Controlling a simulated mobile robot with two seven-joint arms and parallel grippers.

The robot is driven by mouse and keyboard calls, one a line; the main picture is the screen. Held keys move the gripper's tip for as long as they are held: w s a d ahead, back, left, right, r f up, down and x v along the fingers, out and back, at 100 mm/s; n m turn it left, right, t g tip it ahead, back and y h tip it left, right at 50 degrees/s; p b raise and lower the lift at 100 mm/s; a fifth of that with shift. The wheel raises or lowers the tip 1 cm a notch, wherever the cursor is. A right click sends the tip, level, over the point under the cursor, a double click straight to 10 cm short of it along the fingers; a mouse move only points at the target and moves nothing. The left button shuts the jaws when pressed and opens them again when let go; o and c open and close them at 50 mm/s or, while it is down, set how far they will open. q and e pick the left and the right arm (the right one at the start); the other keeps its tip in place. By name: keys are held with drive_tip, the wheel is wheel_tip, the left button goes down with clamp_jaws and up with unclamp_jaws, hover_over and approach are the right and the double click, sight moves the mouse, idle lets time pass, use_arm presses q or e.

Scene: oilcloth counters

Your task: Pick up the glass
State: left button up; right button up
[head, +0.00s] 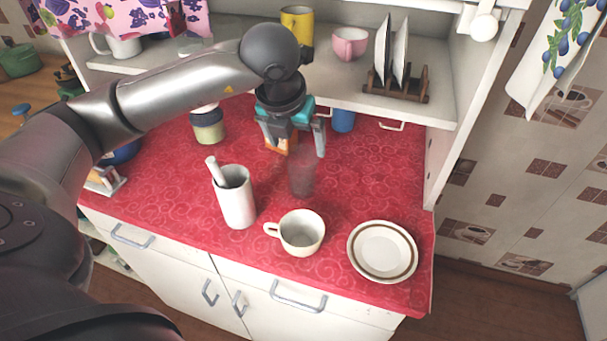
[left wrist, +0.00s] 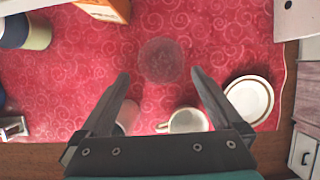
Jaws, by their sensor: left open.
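The clear glass (head: 301,176) stands upright on the red oilcloth counter, behind the cream cup. In the left wrist view the glass (left wrist: 160,60) is seen from above, just beyond the fingertips and roughly centred between them. My left gripper (head: 296,148) is open and empty. It hangs pointing down from above, over the counter near the glass, and looks apart from it. In the left wrist view the two dark fingers (left wrist: 158,76) are spread wide. My right gripper is in neither view.
A white mortar with pestle (head: 236,200), a cream cup (head: 302,230) and a plate (head: 383,251) stand along the counter front. An orange box (head: 280,143), partly hidden, and a jar (head: 208,126) stand behind. A shelf (head: 340,82) with a plate rack (head: 397,86) overhangs the back.

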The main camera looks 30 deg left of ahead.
sight(304, 162)
use_arm(q)
drive_tip(key=x, duration=0.3)
drive_tip(key=shift+w+f, duration=0.1)
drive_tip(key=shift+x, duration=0.9)
drive_tip(key=x, duration=0.4)
drive_tip(key=shift+w+f, duration=0.2)
drive_tip(key=shift+w, duration=0.1)
drive_tip(key=c, duration=0.4)
drive_tip(key=shift+r, duration=0.1)
drive_tip(key=c, duration=0.9)
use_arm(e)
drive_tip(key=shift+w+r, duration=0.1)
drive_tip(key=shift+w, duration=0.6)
